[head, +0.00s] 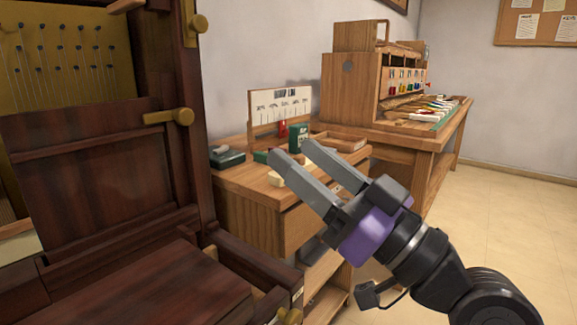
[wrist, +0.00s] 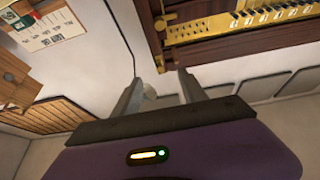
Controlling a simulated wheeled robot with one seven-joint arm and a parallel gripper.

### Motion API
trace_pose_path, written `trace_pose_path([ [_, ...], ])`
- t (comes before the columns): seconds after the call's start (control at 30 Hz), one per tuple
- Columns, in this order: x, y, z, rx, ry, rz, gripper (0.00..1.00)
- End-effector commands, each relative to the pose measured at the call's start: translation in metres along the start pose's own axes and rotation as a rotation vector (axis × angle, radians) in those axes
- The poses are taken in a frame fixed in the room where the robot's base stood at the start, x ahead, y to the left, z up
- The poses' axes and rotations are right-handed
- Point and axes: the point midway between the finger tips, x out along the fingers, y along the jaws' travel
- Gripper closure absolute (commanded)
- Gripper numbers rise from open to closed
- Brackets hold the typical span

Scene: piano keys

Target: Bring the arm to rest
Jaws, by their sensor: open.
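My gripper (head: 290,158) is in the middle of the head view, in front of a wooden side table (head: 236,180). Its two grey fingers stand apart, with nothing held between them. My arm comes in from the lower right corner. In the wrist view the open fingers of my gripper (wrist: 162,88) point toward a pale surface, below a dark wooden piano part with a brass rail (wrist: 215,27).
A dark wooden piano (head: 90,150) fills the left side. The side table bears a green box (head: 298,136), a small tray (head: 340,142) and a chart board (head: 280,103). A workbench (head: 425,140) with tools stands behind. Tiled floor (head: 510,235) at right is clear.

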Motion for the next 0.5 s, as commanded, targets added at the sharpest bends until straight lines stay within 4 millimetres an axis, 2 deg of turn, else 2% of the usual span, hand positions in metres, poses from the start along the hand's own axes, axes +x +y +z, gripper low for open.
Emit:
trace_pose_path([
  [0.2,-0.009,0.022,-0.02,-0.016,0.085,0.108,0.5],
  [0.37,-0.03,0.042,-0.015,-0.009,0.129,0.217,0.5],
  [0.5,-0.052,0.055,-0.002,-0.003,0.15,0.305,0.5],
])
